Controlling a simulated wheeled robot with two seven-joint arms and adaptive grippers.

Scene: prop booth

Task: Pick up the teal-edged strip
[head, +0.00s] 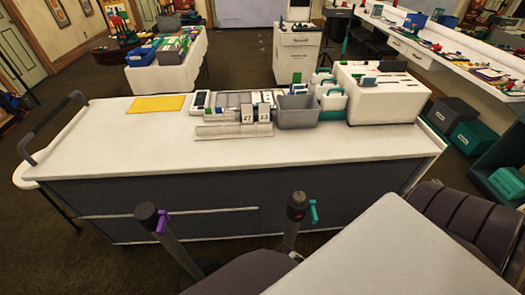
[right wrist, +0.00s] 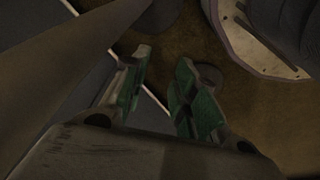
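I cannot pick out the teal-edged strip with certainty in the head view. A thin pale strip with greenish parts (head: 221,111) lies among the items at the back middle of the white worktop (head: 120,145); it is too small to tell whether its edge is teal. A longer, clear-looking rail (head: 232,132) lies in front of it. My right gripper (right wrist: 162,78) shows in the right wrist view with its green-padded fingers apart and nothing between them. It is over the floor, away from the worktop items. My left gripper is not in view.
Number cards (head: 255,114), a grey bin (head: 297,112), teal-and-white carriers (head: 330,98) and a white box (head: 385,98) stand along the back. A yellow sheet (head: 157,103) lies at left. The worktop's front is clear. A white table corner (head: 380,250) and dark chair (head: 455,225) are near.

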